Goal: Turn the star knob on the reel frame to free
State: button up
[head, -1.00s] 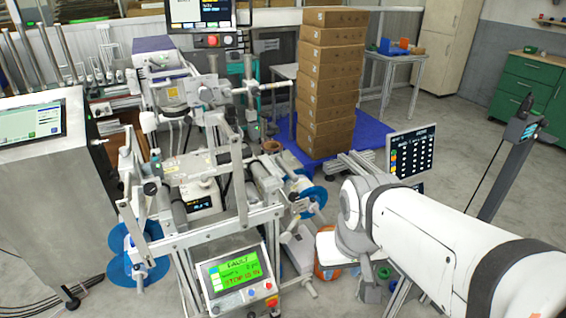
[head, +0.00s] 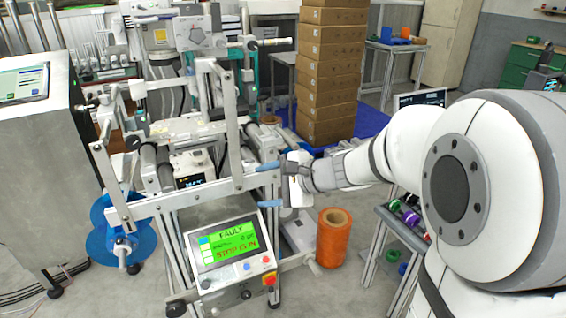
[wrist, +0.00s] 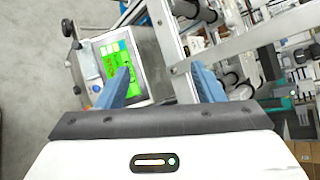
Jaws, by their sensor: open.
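The reel frame (head: 160,203) is a metal machine frame at left centre of the head view. A blue reel (head: 97,240) hangs at its lower left, with a pale hub fitting (head: 122,248) in front. I cannot tell whether that fitting is the star knob, and I can make out no free marking. My gripper (head: 262,185) is open and empty at the frame's right side, its blue fingers pointing left. In the wrist view, the open fingers (wrist: 158,70) lie over the frame's bar and screen, apart from any knob I can identify. The right-hand blue reel is hidden.
A green screen (head: 226,243) reading FAULT and STOP IS IN sits low on the frame, with a red button (head: 269,280) beside it. An orange spool (head: 334,238) stands on the floor. Stacked cartons (head: 328,75) stand behind. A grey cabinet (head: 40,160) is at left.

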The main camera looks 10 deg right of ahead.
jog(key=w+d+f+m+t+h+b, duration=0.2)
jog(key=w+d+f+m+t+b, duration=0.35)
jog(key=w+d+m, duration=0.35)
jog(key=w+d+f+m+t+h+b, duration=0.3)
jog(key=w+d+f+m+t+b, duration=0.3)
jog(key=w, duration=0.4)
jog(key=w+a+f+m+g+b, duration=0.1)
jog(key=w+a, duration=0.2)
jog(key=w, duration=0.4)
jog(key=shift+w+a, duration=0.2)
jog(key=shift+f, duration=0.1)
jog(key=shift+c, duration=0.4)
jog(key=c, duration=0.9)
